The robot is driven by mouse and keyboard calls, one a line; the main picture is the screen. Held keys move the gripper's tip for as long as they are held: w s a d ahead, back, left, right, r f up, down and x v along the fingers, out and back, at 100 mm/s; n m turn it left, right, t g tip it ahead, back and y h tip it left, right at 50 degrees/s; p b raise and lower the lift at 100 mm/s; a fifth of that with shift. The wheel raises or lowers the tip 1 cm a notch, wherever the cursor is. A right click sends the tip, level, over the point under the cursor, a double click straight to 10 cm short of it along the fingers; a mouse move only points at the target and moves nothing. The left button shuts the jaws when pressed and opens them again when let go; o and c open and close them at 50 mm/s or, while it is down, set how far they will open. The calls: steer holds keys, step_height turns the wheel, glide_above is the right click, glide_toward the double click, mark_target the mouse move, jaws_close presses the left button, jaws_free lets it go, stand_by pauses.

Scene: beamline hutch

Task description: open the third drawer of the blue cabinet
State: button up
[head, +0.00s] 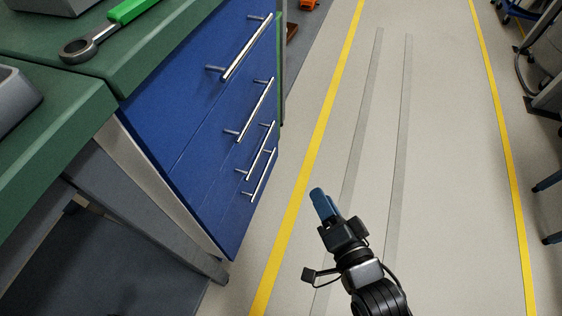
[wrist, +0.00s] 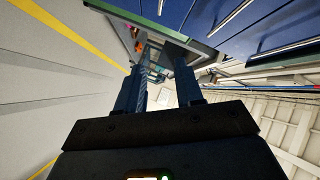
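The blue cabinet (head: 190,140) stands at left in the head view under a green worktop. Its front has several stacked drawers with silver bar handles, and all look closed. The third drawer's handle (head: 261,150) is the second from the bottom. My gripper (head: 318,194) is right of the cabinet front, apart from the handles, over the floor near the yellow line. In the wrist view my gripper (wrist: 160,72) has its two fingers spread with nothing between them. The blue drawer fronts (wrist: 225,22) show there at the upper right, tilted; which drawer is which is unclear.
A wrench with a green handle (head: 130,10) lies on the green worktop (head: 60,110). A grey table leg (head: 150,210) stands left of the cabinet. The floor (head: 440,150) between the yellow lines is clear. Dark equipment (head: 545,100) stands at the right edge.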

mark_target(261, 148)
steer(key=w+a+f+m+b, duration=0.1)
steer(key=w+a+f+b, duration=0.1)
steer(key=w+a, duration=0.2)
steer(key=w+a+f+m+y+b, duration=0.1)
steer(key=w+a+f+b, duration=0.1)
steer(key=w+a, duration=0.3)
steer(key=w+a+f+m+b, duration=0.1)
steer(key=w+a+b, duration=0.3)
steer(key=w, duration=0.5)
steer(key=shift+w+a+f+y, duration=0.2)
steer(key=shift+a+f+y, duration=0.1)
steer(key=shift+a+f, duration=0.2)
jaws_close()
steer(key=shift+d, duration=0.1)
